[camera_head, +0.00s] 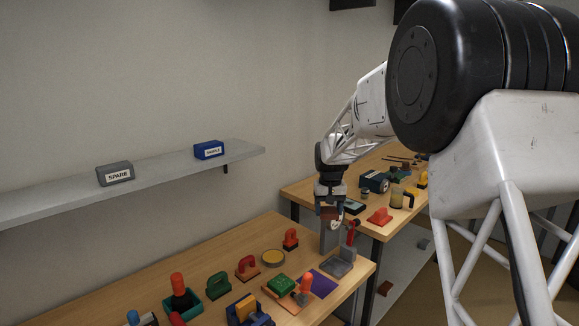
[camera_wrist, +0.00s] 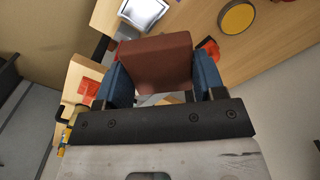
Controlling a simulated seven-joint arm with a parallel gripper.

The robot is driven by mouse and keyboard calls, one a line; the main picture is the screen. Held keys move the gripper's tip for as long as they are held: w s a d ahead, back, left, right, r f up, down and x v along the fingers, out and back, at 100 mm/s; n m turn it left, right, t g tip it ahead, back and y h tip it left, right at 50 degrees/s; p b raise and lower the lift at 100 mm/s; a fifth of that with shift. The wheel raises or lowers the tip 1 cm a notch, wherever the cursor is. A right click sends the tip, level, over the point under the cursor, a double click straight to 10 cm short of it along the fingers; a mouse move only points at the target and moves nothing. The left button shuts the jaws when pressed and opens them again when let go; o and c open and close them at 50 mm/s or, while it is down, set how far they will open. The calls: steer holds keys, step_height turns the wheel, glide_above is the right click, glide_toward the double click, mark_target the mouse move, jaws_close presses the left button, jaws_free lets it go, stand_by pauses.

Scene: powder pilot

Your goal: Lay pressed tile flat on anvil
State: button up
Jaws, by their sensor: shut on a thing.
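My gripper (camera_head: 331,197) is shut on a reddish-brown tile (camera_wrist: 165,62). In the wrist view the tile sits between the two blue finger pads, with its broad face showing. In the head view the tile (camera_head: 328,212) is small and partly hidden under the fingers. The gripper hangs above a grey device with a red lever (camera_head: 351,231) and a grey base (camera_head: 338,267) at the table's right corner. The anvil cannot be told apart surely; a bright metal square plate (camera_wrist: 146,10) shows beyond the tile in the wrist view. The tile appears clear of it.
The near table (camera_head: 225,262) holds a yellow-topped round dish (camera_head: 273,258), a purple mat (camera_head: 321,284), a green block (camera_head: 281,284) and several handled tools. A second table behind holds a red handled block (camera_head: 380,216). A wall shelf carries the SPARE box (camera_head: 115,174) and a blue box (camera_head: 209,150).

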steer(key=r, duration=0.1)
glide_above(345, 270)
steer(key=w+a, duration=0.2)
steer(key=shift+m, duration=0.3)
steer(key=shift+s+f, duration=0.1)
steer(key=s+d+f+m, duration=0.3)
steer(key=s+d+f, duration=0.1)
steer(key=f, duration=0.3)
steer(key=s+d+f+m, duration=0.3)
steer(key=d+f, duration=0.1)
steer(key=f, duration=0.4)
steer(key=s+d+f+m, duration=0.3)
steer(key=s+d+f, duration=0.1)
steer(key=f, duration=0.4)
steer(key=shift+s, duration=0.3)
steer(key=shift+r, duration=0.1)
steer(key=w+a, duration=1)
